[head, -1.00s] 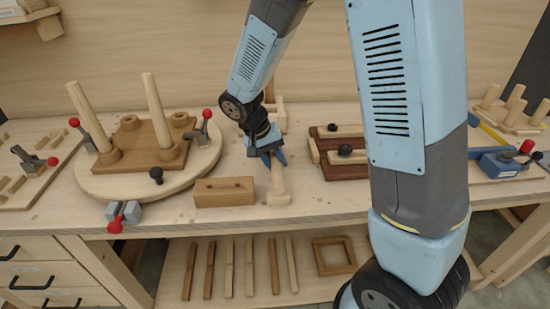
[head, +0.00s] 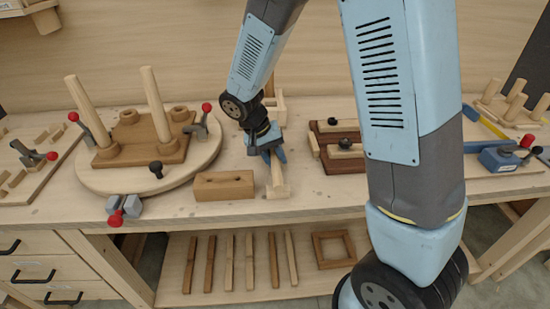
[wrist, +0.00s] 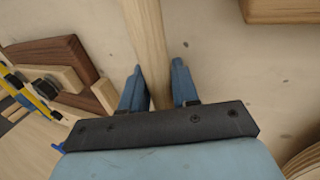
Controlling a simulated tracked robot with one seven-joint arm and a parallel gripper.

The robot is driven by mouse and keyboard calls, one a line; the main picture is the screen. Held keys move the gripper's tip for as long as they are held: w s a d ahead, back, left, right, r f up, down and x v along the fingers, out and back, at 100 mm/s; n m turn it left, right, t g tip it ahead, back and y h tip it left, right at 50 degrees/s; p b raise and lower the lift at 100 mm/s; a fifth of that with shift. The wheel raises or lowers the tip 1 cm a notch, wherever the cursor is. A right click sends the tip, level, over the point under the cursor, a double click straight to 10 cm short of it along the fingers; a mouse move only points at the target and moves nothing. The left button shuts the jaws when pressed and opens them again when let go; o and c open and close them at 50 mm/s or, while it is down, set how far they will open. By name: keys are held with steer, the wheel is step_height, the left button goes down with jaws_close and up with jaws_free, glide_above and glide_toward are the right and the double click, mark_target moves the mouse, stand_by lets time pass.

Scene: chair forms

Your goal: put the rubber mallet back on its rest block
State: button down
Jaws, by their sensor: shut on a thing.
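The mallet's pale wooden handle (wrist: 148,45) runs between my gripper's two blue fingers in the wrist view. In the head view, the mallet (head: 276,176) points from my gripper (head: 272,157) towards the bench front and ends in a short pale crosspiece. My gripper (wrist: 157,85) is shut on the handle, low over the bench top. The crosspiece is outside the wrist view. A pale upright wooden piece (head: 281,107) stands behind my gripper, partly hidden by my arm. I cannot tell for sure which piece is the rest block.
A round board (head: 95,182) with pegs and red-knobbed clamps stands farther left. A dark clamping fixture (head: 340,165) is to the right.

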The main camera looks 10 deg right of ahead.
steer(key=c, duration=0.8)
jaws_free()
steer(key=shift+o, duration=0.2)
steer(key=shift+s, duration=0.1)
steer(key=v, duration=1.3)
steer(key=s+d+r+t+y, duration=0.25)
steer(key=s+d+r, duration=0.35)
steer(key=d+r, duration=0.55)
steer(key=s+d+r+t+y, duration=0.2)
steer(key=s+d+t, duration=0.1)
steer(key=s+d, duration=0.6)
steer(key=shift+s+d, duration=0.2)
steer(key=shift+s, duration=0.7)
